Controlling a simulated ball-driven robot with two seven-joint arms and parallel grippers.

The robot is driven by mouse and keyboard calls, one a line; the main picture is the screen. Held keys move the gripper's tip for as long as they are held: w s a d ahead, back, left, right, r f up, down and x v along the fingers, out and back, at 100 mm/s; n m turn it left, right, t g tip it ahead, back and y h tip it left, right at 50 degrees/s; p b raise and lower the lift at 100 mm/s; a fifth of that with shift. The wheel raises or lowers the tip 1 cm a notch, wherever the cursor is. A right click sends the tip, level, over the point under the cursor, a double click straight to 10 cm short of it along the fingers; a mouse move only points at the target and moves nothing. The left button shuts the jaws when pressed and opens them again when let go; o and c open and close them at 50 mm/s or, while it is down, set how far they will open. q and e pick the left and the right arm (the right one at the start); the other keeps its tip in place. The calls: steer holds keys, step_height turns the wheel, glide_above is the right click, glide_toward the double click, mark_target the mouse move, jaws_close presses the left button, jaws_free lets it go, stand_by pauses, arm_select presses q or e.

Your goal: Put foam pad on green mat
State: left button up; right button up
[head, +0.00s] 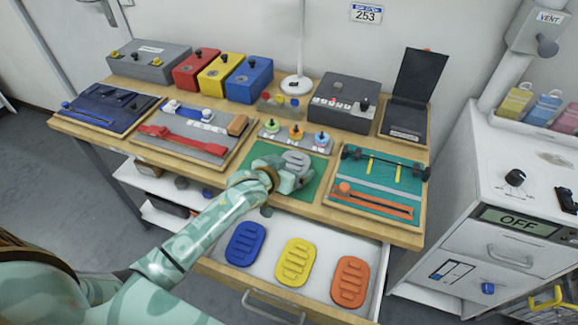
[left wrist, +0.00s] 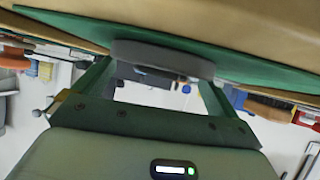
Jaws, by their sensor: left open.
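A grey oval foam pad (head: 297,157) lies on the green mat (head: 316,184) near the front middle of the table. My left gripper (head: 294,172) is at the pad, over the mat, and covers part of both. In the left wrist view the grey pad (left wrist: 160,56) lies flat against the green mat (left wrist: 262,73), just beyond the fingertips. The left gripper (left wrist: 152,72) has its two fingers wide apart, with the pad's edge across the gap; I see no grip on it. My right gripper is not in view.
Below the mat an open drawer (head: 222,272) holds blue (head: 246,244), yellow (head: 295,262) and orange (head: 349,282) ribbed pads. Left of the mat is a grey board (head: 206,152) with red straps; right is a teal board (head: 376,180). Coloured boxes stand at the back.

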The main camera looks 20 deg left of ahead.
arm_select(q)
steer(key=shift+s+r, duration=0.35)
steer(key=p+v, duration=0.4)
steer(key=v, duration=0.7)
steer(key=shift+s, duration=0.15)
steer(key=shift+a+f, duration=0.1)
steer(key=shift+a, duration=0.05)
